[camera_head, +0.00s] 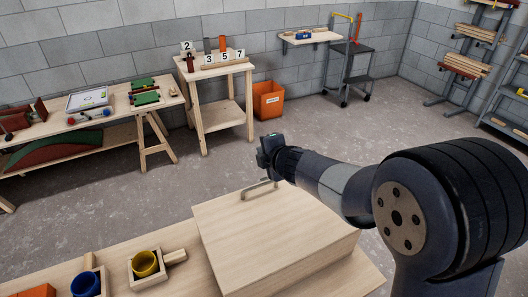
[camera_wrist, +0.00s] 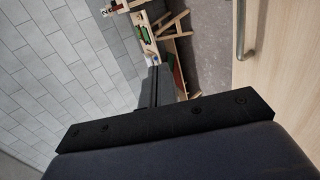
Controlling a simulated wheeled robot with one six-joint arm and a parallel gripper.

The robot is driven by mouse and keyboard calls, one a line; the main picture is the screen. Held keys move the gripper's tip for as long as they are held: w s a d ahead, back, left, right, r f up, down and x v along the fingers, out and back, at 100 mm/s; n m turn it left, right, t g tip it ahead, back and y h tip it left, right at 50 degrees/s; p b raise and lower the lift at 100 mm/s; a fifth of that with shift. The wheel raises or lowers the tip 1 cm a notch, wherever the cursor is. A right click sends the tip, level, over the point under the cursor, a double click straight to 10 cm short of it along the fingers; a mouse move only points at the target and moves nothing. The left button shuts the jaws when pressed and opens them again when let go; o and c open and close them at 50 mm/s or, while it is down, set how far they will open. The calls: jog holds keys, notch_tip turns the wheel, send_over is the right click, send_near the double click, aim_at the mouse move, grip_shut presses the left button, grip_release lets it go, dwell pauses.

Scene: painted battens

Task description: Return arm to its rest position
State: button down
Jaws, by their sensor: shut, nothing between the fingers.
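My gripper (camera_head: 268,152) shows in the head view at the end of my dark arm, above the far edge of a light wooden box or panel (camera_head: 275,240). Its fingers are small there, but it is shut and empty. In the wrist view, the gripper's dark body fills the lower middle, and its closed fingers (camera_wrist: 157,85) point up the picture toward the far workbench. A metal handle (camera_head: 258,189) on the wooden box is just below the gripper in the head view. The handle (camera_wrist: 240,30) also shows at the upper right of the wrist view, apart from the fingers.
A yellow cup (camera_head: 145,264) and a blue cup (camera_head: 86,285) stand in wooden holders at the lower left. A trestle bench (camera_head: 110,117), a stand with numbered blocks (camera_head: 215,69), an orange bin (camera_head: 268,100) and a cart (camera_head: 349,75) stand farther off. Open floor lies between.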

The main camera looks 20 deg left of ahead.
aim_at(260, 186)
jog(key=shift+r, duration=0.1)
dwell(0.3)
jog(key=f+b, duration=0.2)
jog(key=f, duration=0.2)
jog(key=w+a+f+b, duration=0.1)
jog(key=f+b, duration=0.2)
jog(key=f, duration=0.1)
jog(key=f+b, duration=0.3)
jog(key=shift+w+a+f, duration=0.2)
jog(key=shift+w+f, duration=0.1)
jog(key=shift+f, duration=0.1)
jog(key=shift+w+a+f+b, duration=0.1)
jog(key=shift+a+f+b, duration=0.05)
jog(key=shift+f+b, duration=0.3)
jog(key=shift+w+a+f+b, duration=0.1)
jog(key=shift+f+b, duration=0.15)
jog(key=shift+f, duration=0.25)
jog(key=shift+s+r, duration=0.1)
